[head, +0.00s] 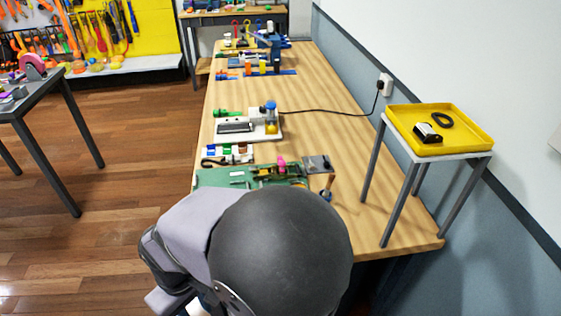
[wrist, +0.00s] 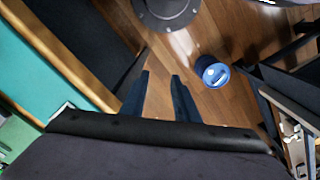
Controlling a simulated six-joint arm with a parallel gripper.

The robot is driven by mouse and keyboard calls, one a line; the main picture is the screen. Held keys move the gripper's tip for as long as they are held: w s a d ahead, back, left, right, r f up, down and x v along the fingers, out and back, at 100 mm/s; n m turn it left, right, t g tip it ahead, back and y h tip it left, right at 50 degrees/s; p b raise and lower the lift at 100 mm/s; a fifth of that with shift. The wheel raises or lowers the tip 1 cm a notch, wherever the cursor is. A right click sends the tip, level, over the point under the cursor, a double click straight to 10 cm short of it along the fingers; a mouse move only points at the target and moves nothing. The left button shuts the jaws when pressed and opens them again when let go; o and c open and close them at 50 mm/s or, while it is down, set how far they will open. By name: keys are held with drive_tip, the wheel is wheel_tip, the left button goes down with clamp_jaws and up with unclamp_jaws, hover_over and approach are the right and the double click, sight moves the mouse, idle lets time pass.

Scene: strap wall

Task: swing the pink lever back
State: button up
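A small pink part (head: 281,162), which looks like the pink lever, stands at the right side of a green board (head: 225,178) near the front of the long workbench. Its lower end and tilt are too small to tell. My arm covers the area just in front of the board in the head view, and my gripper is hidden there. In the wrist view my gripper (wrist: 160,77) has its two dark fingers apart with bare floor between them. It is empty, and the pink part does not show in that view.
A grey plate on a post (head: 318,163) stands right of the pink part. A white device (head: 240,130) with a black cable sits farther back. A side stand carries a yellow tray (head: 470,140). A blue round object (wrist: 213,72) is low beyond my gripper.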

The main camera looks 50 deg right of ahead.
drive_tip(key=shift+w+r, duration=0.1)
drive_tip(key=c, duration=0.5)
drive_tip(key=shift+w+d+r, duration=0.2)
clamp_jaws()
drive_tip(key=w+d+r+m+p, duration=0.1)
drive_tip(key=w+d+r, duration=0.1)
drive_tip(key=w+d+r+m+h+p, duration=0.1)
drive_tip(key=w+d+r, duration=0.1)
drive_tip(key=w, duration=0.1)
drive_tip(key=w+d+r+m+p, duration=0.1)
drive_tip(key=w+d+r+p, duration=0.1)
drive_tip(key=shift+w+d+g, duration=0.15)
drive_tip(key=shift+d+g, duration=0.1)
drive_tip(key=shift+g, duration=0.15)
drive_tip(key=w+d+r+m+h+p, duration=0.1)
drive_tip(key=w+d+r+m+h, duration=0.1)
drive_tip(key=d, duration=0.7)
drive_tip(key=w+d+r+m+h+p, duration=0.1)
drive_tip(key=w+d+r+m, duration=0.3)
drive_tip(key=d, duration=0.6)
drive_tip(key=w+d+r+m+g+h+p, duration=0.1)
drive_tip(key=w+d+r+m+h+p, duration=0.1)
drive_tip(key=w+d, duration=0.3)
drive_tip(key=d+r+m, duration=0.1)
drive_tip(key=d, duration=0.3)
drive_tip(key=shift+w+d+r+h, duration=0.2)
drive_tip(key=shift+w+r+h, duration=0.05)
drive_tip(key=shift+h, duration=0.05)
